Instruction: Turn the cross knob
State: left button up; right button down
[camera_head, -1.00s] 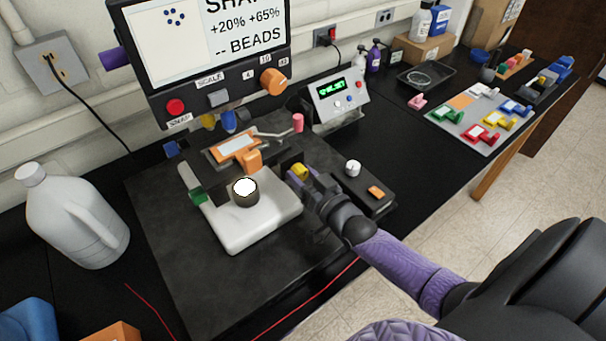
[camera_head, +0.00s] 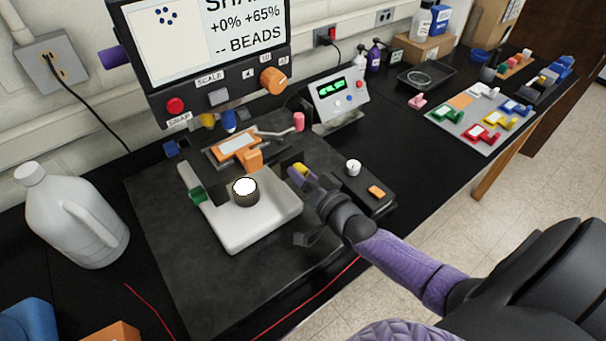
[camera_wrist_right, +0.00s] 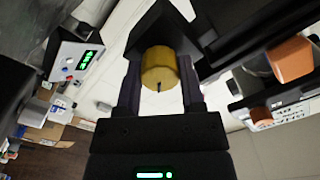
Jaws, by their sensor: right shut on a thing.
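A yellow knob (camera_wrist_right: 160,68) with a dark mark on its face sits between the two fingers of my right gripper (camera_wrist_right: 161,84) in the right wrist view. I take it to be the cross knob; no label on it is readable. In the head view only a bit of the yellow knob (camera_head: 301,169) shows, at the right of the stage, with my right gripper (camera_head: 298,175) closed around it. The monitor (camera_head: 211,45) reads "+0% +65%" and "-- BEADS", with a cluster of blue dots at its left. My left gripper is not in view.
A white plate (camera_head: 260,227) with a dark, bright-topped cylinder (camera_head: 245,196) lies left of the gripper. A control box with a white knob (camera_head: 353,167) is close on the right. A meter (camera_head: 338,98) stands behind. A white jug (camera_head: 77,220) is far left.

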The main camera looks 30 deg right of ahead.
jog(key=shift+c, duration=1.1)
grip_release()
jog(key=s, duration=1)
jog(key=shift+d+p, duration=0.4)
